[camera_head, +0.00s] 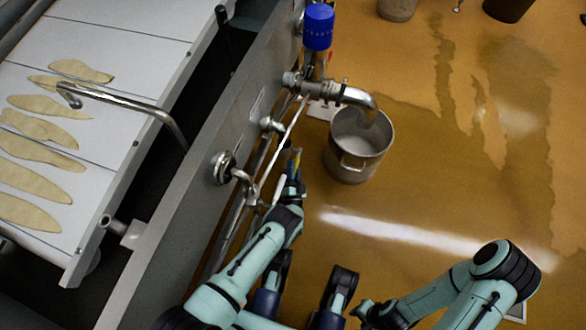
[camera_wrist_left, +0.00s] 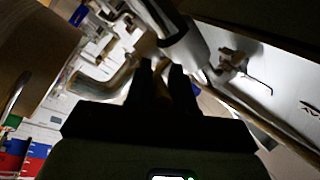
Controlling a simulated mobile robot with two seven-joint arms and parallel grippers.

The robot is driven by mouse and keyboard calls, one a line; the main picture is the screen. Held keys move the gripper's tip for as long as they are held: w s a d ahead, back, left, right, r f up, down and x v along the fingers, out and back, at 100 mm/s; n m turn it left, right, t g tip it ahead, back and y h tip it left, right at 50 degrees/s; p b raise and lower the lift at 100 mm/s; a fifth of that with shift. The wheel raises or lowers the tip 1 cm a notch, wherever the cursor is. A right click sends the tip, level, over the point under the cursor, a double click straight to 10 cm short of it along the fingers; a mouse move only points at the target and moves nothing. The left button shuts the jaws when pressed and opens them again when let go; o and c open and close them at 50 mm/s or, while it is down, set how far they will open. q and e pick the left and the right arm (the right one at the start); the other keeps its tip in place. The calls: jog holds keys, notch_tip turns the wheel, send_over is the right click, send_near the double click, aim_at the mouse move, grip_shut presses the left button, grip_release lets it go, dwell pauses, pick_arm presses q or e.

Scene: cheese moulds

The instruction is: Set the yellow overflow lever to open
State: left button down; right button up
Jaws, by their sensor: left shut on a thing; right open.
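The yellow overflow lever (camera_head: 297,158) shows as a small yellow piece beside the pipes on the side of the grey machine. My left gripper (camera_head: 294,172) is at the lever, its fingers closed around it and hiding much of it. In the left wrist view, the two dark fingers (camera_wrist_left: 161,82) are close together with a narrow brownish-yellow strip between them. The lever's pivot and exact angle cannot be made out. My right gripper (camera_head: 364,313) is open and empty, low over the floor at the bottom of the head view.
A steel pot (camera_head: 352,165) stands on the wet orange floor under a curved metal spout (camera_head: 361,98). A blue-capped fitting (camera_head: 318,27) rises above the spout's pipe. A thin white rod (camera_head: 280,147) runs close to my left gripper.

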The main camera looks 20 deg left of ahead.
pick_arm(q)
jog(key=shift+w+f+n+t+y, duration=0.15)
jog(key=shift+f+n+t+y, duration=0.15)
jog(key=shift+f+t, duration=0.15)
jog(key=shift+w+t, duration=0.15)
jog(key=shift+t, duration=0.1)
dwell(0.4)
jog(key=c, duration=1.1)
grip_release()
jog(key=shift+o, duration=0.2)
